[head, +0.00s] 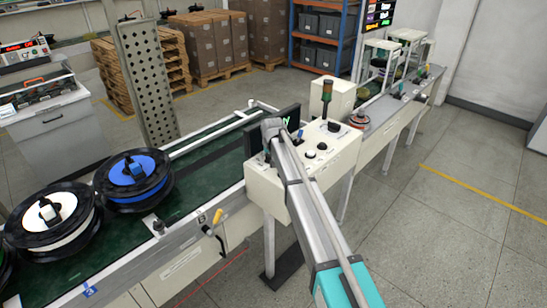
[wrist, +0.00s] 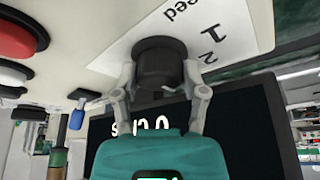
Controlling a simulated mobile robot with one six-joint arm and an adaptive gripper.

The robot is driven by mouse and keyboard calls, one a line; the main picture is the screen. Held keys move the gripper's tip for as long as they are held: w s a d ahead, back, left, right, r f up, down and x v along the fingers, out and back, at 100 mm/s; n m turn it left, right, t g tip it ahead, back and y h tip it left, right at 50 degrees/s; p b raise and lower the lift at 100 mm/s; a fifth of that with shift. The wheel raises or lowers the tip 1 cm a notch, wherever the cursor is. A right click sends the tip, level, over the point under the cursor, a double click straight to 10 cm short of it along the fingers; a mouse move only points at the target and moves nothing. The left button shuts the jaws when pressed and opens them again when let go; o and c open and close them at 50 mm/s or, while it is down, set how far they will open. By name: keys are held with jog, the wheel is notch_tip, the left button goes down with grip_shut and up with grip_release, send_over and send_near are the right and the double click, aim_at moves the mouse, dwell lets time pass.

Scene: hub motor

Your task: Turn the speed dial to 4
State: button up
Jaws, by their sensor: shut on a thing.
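The speed dial (wrist: 160,55) is a black round knob on the cream panel, beside a white label (wrist: 222,28) printed with "speed", "1" and "2". My gripper (wrist: 161,82) has one finger on each side of the knob and is shut on it. The knob hides its own pointer, so I cannot tell its setting. In the head view my arm covers the dial and the gripper at the left of the control panel (head: 342,143). A dark screen (wrist: 240,125) behind the gripper shows white digits, partly covered.
A red button (wrist: 15,38) and a blue-tipped switch (wrist: 77,115) are close by on the panel. Spools, one blue (head: 140,170) and one white (head: 50,212), sit on the conveyor to the left. Open floor lies right.

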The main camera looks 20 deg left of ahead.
jog(key=m, duration=0.1)
jog(key=m+h, duration=0.1)
jog(key=m, duration=0.1)
jog(key=shift+a+m+t, duration=0.3)
jog(key=shift+a, duration=0.1)
jog(key=shift+d+m+h, duration=0.1)
jog(key=shift+m+h, duration=0.7)
jog(key=shift+m, duration=0.9)
jog(key=o, duration=1.1)
jog(key=shift+d, duration=0.1)
jog(key=shift+o, duration=0.2)
jog(key=shift+r, duration=0.2)
